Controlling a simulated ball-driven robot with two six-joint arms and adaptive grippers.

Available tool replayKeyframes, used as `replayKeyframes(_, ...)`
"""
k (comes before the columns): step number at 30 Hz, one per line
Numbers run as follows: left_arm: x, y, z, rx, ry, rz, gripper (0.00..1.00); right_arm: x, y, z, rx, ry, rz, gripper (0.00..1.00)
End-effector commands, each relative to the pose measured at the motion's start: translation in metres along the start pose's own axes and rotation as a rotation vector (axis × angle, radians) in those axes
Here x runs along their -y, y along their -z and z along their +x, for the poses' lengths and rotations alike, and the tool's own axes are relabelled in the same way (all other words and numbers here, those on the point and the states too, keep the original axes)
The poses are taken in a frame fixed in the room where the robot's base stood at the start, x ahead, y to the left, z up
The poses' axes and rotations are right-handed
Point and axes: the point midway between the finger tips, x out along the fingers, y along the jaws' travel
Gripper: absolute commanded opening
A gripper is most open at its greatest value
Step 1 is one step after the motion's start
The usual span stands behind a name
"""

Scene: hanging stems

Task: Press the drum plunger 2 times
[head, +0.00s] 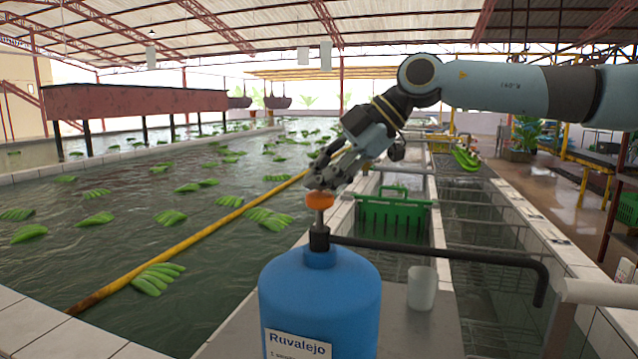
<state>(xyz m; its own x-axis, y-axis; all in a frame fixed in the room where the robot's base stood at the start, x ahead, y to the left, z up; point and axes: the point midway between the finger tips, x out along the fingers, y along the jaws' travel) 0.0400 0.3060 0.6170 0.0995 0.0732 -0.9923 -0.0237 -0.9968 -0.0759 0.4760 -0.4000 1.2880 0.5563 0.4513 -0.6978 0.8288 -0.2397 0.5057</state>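A blue drum (318,285) with a label reading "Ruvalejo" stands at the bottom centre of the head view. On its top is a plunger with an orange knob (319,200) on a short metal rod above a black collar. A long black spout runs from the collar to the right and bends down. My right gripper (322,183) comes down from the upper right, with its fingertips at the top of the orange knob. I cannot tell whether they touch it or how far apart the fingers are. My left gripper is not in view.
A white cup (421,288) stands on the grey surface right of the drum, under the spout. A green crate (394,212) sits behind it. Water with floating green banana bunches fills the left, crossed by a yellow pole (190,258).

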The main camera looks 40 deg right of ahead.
Motion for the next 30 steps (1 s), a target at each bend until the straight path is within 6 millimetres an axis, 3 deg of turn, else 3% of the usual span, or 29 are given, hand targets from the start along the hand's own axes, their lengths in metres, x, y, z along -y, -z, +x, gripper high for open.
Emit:
replayKeyframes(17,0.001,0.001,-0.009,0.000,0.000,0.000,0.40,-0.008,0.007,-0.011,0.000,-0.002,-0.001,0.00)
replayKeyframes(30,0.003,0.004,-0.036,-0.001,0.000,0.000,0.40,-0.032,0.031,-0.043,0.000,-0.002,-0.002,0.00)
